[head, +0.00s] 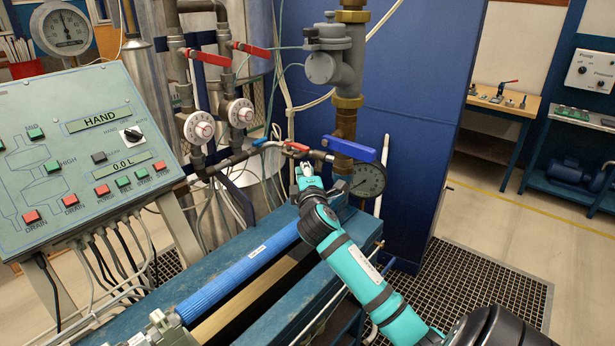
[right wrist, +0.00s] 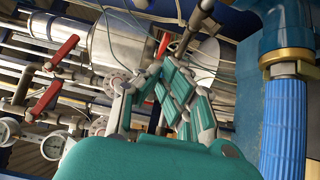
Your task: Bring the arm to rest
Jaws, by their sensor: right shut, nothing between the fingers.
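My right arm (head: 370,285), teal with black joints, reaches up from the lower right in the head view. Its gripper (head: 305,178) is over the far end of the blue bench, just below the pipe with the red and blue handles. In the right wrist view the teal fingers of this gripper (right wrist: 156,72) come together at their tips, shut and empty. I cannot tell whether the fingers touch the pipe behind them. My left gripper is not in view.
A control panel (head: 85,155) stands at the left. A blue valve handle (head: 349,149) and a round gauge (head: 368,180) are close beside the right gripper. A blue ribbed tube (head: 237,284) lies along the bench. The floor grating (head: 480,290) at right is clear.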

